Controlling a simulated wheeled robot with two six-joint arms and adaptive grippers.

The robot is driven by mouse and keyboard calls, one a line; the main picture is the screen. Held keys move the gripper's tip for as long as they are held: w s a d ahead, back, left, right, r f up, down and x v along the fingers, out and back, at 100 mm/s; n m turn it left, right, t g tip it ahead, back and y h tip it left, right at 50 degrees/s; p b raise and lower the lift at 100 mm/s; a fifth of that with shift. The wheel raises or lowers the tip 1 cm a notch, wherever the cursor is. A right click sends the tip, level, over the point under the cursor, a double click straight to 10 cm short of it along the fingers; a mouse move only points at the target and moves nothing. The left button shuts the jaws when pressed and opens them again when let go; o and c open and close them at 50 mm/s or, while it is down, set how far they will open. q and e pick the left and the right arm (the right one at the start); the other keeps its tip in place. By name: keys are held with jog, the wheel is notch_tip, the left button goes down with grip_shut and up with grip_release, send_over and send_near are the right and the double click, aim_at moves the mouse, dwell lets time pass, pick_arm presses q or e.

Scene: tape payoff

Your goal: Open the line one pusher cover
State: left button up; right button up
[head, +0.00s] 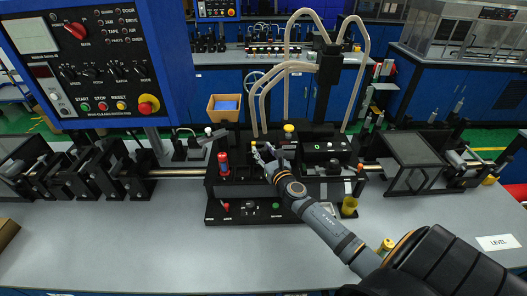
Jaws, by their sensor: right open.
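A black machine block (265,213) stands in the middle of the grey bench. My right gripper (263,152) is over its middle, with my arm coming in from the lower right. Its jaws are open, and I see nothing between them. I cannot tell whether the fingertips touch the machine. I cannot tell for certain which part is the line one pusher cover; the gripper and arm hide some of the machine's middle. A dark framed cover (412,150) lies over the rail on the right. My left gripper is not in view.
A blue control panel (75,60) with knobs and buttons rises at the upper left. A red-topped part (223,163) stands left of the gripper. Pale hoses (285,75) arch behind it. A cardboard box (224,107) sits behind.

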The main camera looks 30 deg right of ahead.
jog(key=shift+d, duration=0.2)
jog(key=shift+s, duration=0.1)
jog(key=shift+s+f, duration=0.15)
jog(key=shift+s, duration=0.15)
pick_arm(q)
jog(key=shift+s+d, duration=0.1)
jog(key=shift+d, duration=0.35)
pick_arm(e)
jog(key=s+a, duration=0.2)
jog(key=s, duration=0.9)
jog(key=shift+s, duration=0.1)
